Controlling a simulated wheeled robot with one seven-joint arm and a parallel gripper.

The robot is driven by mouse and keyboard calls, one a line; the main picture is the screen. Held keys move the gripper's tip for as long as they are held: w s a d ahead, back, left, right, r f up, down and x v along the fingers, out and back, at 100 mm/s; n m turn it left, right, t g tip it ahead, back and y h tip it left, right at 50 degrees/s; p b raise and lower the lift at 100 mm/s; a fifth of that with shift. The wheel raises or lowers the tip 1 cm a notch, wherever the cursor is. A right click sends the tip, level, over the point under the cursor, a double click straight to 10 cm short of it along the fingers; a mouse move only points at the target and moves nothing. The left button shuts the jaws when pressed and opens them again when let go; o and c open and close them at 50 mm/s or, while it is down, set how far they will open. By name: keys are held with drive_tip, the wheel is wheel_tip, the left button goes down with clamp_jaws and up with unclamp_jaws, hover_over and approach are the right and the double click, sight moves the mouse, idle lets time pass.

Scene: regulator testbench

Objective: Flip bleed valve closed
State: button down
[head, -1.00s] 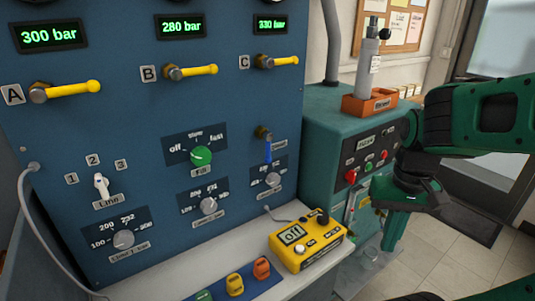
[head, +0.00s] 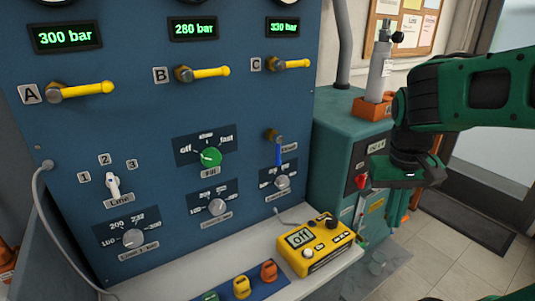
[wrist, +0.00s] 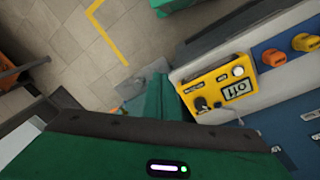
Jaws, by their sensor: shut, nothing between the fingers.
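The bleed valve is a small blue lever (head: 279,152) hanging straight down from a brass fitting (head: 273,134) on the right side of the blue panel. The label beside it is partly hidden by the lever and hard to read. My gripper (head: 396,212) is green, shut and empty. It points down in front of the teal cabinet, well to the right of the lever and apart from it. In the wrist view my gripper's green body fills the bottom, and the blue lever is not visible there.
A yellow meter (head: 315,244) reading "off" stands on the white bench ledge (head: 185,283), with coloured plugs nearby. Yellow levers A (head: 85,91), B and C stick out above. The teal cabinet (head: 335,150) carries an orange holder (head: 371,108) with a cylinder. Open floor lies at right.

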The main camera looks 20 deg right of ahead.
drive_tip(key=w+a+r+n+t+h, duration=0.1)
drive_tip(key=w+a+r, duration=0.15)
drive_tip(key=w, duration=0.25)
drive_tip(key=w+a+r+n+h, duration=0.1)
drive_tip(key=w+r, duration=0.2)
drive_tip(key=w, duration=0.3)
wheel_tip(320, 180, up, 7)
drive_tip(key=n+t+h, duration=0.2)
hover_over(278, 152)
drive_tip(key=s, duration=0.4)
drive_tip(key=a+r+t, duration=0.2)
drive_tip(key=a, duration=0.9)
drive_tip(key=shift+s+a+r+n, duration=0.3)
drive_tip(key=shift+a+r+n, duration=0.05)
drive_tip(key=shift+n, duration=0.05)
drive_tip(key=shift+w+f, duration=0.1)
drive_tip(key=w+d+f, duration=0.4)
drive_tip(key=d+f, duration=0.3)
drive_tip(key=d, duration=0.1)
drive_tip(key=shift+d+f, duration=0.25)
drive_tip(key=shift+f, duration=0.15)
